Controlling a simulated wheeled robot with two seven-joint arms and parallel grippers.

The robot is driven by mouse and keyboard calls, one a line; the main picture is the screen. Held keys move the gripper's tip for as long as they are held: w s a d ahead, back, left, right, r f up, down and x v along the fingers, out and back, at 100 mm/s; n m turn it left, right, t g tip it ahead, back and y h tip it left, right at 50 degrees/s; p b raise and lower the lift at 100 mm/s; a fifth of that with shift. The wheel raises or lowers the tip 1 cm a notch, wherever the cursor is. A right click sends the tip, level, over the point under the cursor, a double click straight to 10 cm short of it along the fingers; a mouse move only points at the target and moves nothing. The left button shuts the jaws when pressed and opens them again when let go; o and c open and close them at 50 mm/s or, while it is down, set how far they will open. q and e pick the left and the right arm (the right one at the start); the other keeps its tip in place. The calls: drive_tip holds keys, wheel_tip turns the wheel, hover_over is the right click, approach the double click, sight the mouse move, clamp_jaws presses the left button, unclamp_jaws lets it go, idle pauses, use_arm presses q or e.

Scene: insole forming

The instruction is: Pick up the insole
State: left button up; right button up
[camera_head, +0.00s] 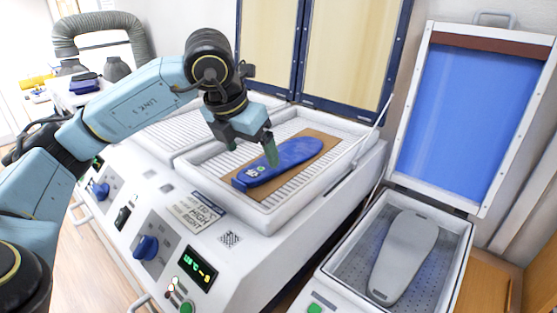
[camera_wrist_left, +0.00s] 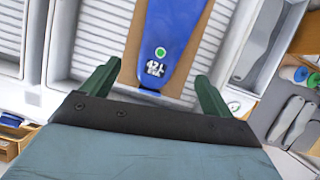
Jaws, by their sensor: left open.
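A blue insole (camera_head: 288,160) with a green dot and a white size label lies on a brown board in the heater bay at the centre of the head view. In the left wrist view the insole (camera_wrist_left: 172,30) points down between the fingers. My left gripper (camera_head: 252,150) is over the labelled end of the insole. In the left wrist view my left gripper (camera_wrist_left: 157,88) is open, one green finger on each side of the insole's narrow end, with nothing held. I cannot tell whether the fingers touch the board. My right gripper is not in view.
The brown board (camera_head: 322,139) lies on a ribbed bed inside raised white walls. An open lid (camera_head: 350,50) stands behind it. At right, an open press (camera_head: 461,110) with a blue pad holds a grey foot form (camera_head: 405,255). Knobs and displays line the front.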

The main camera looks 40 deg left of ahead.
sight(263, 167)
use_arm(q)
drive_tip(key=shift+w+f, duration=0.3)
drive_tip(key=shift+f, duration=0.2)
drive_tip(key=x, duration=0.1)
drive_tip(key=p+x, duration=0.1)
drive_tip(key=x, duration=0.1)
drive_tip(key=shift+w+d+f, duration=0.1)
drive_tip(key=shift+w+f, duration=0.05)
drive_tip(key=shift+w, duration=0.3)
drive_tip(key=shift+w+f, duration=0.15)
drive_tip(key=shift+f, duration=0.2)
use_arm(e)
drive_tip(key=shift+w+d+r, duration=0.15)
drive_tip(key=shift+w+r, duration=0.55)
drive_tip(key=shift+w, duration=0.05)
use_arm(q)
drive_tip(key=c, duration=1.1)
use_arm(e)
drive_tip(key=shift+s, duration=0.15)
use_arm(q)
wheel_tip(263, 167, up, 10)
drive_tip(key=shift+r, duration=0.1)
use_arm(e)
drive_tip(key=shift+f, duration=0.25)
